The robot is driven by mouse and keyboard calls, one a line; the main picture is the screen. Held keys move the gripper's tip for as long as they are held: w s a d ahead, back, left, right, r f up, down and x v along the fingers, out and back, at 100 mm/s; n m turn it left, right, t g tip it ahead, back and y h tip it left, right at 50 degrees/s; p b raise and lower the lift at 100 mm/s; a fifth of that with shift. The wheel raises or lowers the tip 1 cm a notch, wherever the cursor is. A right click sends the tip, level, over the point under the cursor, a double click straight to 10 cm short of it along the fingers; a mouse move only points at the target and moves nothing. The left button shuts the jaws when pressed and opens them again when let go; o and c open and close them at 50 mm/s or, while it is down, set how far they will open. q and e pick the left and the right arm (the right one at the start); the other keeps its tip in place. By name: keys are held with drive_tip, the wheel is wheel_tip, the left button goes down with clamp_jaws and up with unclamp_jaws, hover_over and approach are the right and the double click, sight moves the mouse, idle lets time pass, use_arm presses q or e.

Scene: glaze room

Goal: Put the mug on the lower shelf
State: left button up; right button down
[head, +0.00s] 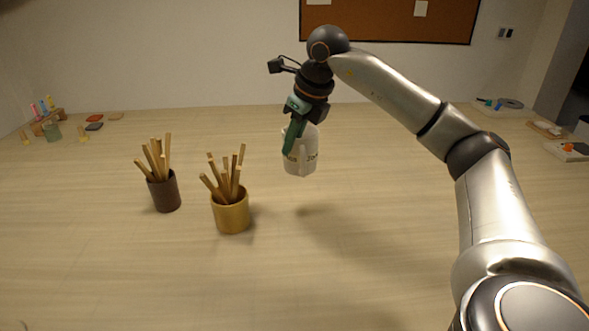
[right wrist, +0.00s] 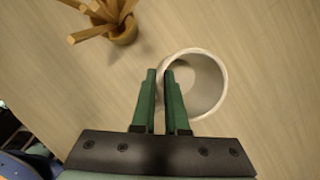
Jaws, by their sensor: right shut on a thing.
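In the right wrist view, one finger of the gripper (right wrist: 160,78) is outside the rim and the other inside. The mug is above the table, with a shadow on the wood apart from it. My left gripper and the lower shelf are not in view.
A yellow-brown pot (head: 231,215) with wooden sticks stands left of the mug. A dark brown pot (head: 164,193) with sticks is farther left. Small items lie at the table's (head: 300,280) back left and right edges. The front middle is clear. A cork board (head: 390,18) hangs behind.

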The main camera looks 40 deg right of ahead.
drive_tip(key=shift+w+d, duration=0.15)
drive_tip(key=shift+w, duration=0.05)
drive_tip(key=shift+w+d, duration=0.2)
drive_tip(key=shift+d, duration=0.15)
drive_tip(key=shift+w+d+f+p, duration=0.4)
drive_tip(key=shift+w+d+f, duration=0.5)
drive_tip(key=shift+d+f, duration=1.2)
drive_tip(key=shift+w+d+f+p, duration=0.4)
drive_tip(key=shift+w+d+f, duration=0.45)
drive_tip(key=shift+d+f, duration=1.2)
drive_tip(key=shift+w+d+f+p, duration=0.4)
drive_tip(key=shift+w+d+f, duration=0.5)
drive_tip(key=shift+d+f, duration=1.2)
drive_tip(key=shift+a+f, duration=0.2)
drive_tip(key=shift+f, duration=0.05)
drive_tip(key=c, duration=0.9)
unclamp_jaws()
drive_tip(key=shift+c, duration=0.2)
